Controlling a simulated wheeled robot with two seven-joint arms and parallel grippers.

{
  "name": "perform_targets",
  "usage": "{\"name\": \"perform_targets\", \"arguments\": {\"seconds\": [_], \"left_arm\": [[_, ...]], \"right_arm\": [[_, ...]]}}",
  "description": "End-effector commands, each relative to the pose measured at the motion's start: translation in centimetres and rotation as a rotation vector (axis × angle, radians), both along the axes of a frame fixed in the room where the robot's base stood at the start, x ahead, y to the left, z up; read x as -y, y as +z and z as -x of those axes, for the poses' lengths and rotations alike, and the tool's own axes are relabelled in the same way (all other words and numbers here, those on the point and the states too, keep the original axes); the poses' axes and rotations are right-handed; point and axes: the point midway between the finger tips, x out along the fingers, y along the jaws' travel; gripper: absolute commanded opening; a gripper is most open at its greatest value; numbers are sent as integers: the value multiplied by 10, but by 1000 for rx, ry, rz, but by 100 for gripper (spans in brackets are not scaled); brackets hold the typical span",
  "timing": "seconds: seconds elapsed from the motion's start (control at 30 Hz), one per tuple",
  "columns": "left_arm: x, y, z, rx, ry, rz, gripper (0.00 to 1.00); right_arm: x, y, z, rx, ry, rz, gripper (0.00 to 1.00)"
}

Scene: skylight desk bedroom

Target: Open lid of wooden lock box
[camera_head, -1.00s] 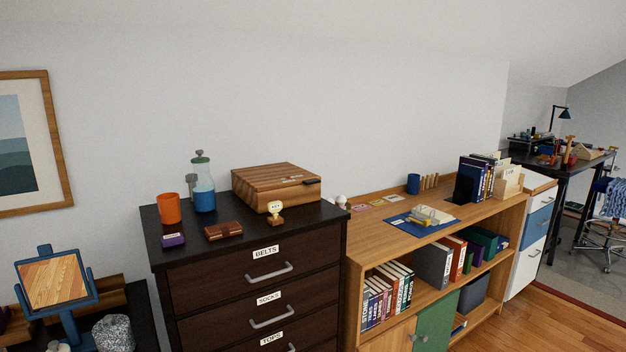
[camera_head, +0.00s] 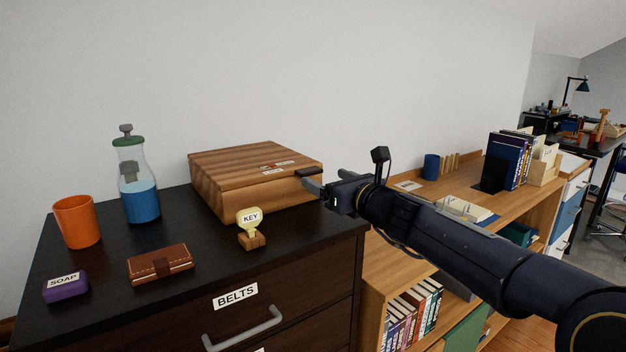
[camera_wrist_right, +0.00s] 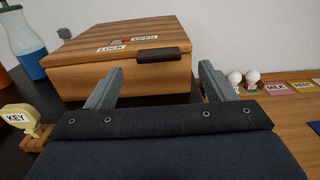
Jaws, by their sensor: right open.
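The wooden lock box (camera_head: 235,172) stands on the dark dresser top with its lid down. In the right wrist view the box (camera_wrist_right: 120,75) has LOCK and OPEN labels on its lid and a dark tab (camera_wrist_right: 163,54) at the lid's front edge. My right gripper (camera_head: 312,182) is open and empty at the box's right front, close to the tab. In the wrist view its two fingers (camera_wrist_right: 160,86) are spread before the box front, below the tab. I cannot tell whether they touch it. A yellow key (camera_head: 250,217) stands upright on a small wooden stand before the box. My left gripper is out of view.
On the dresser top (camera_head: 110,275) are an orange cup (camera_head: 77,222), a blue-filled bottle (camera_head: 140,195), a brown wallet (camera_head: 160,264) and a purple soap (camera_head: 66,287). A wooden shelf unit with books (camera_head: 410,308) adjoins at right.

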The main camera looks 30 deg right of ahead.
Motion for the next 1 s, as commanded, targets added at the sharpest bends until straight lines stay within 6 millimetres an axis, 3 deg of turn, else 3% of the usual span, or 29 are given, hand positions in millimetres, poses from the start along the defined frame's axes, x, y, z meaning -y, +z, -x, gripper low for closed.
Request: {"name": "perform_targets", "arguments": {"seconds": [0.33, 0.7, 1.0], "left_arm": [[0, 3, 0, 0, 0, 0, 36], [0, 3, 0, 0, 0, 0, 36], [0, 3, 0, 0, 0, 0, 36]], "right_arm": [[-5, 0, -52, -2, 3, 6, 76], [-6, 0, -60, 0, 3, 6, 76], [-6, 0, -60, 0, 4, 6, 40]]}}
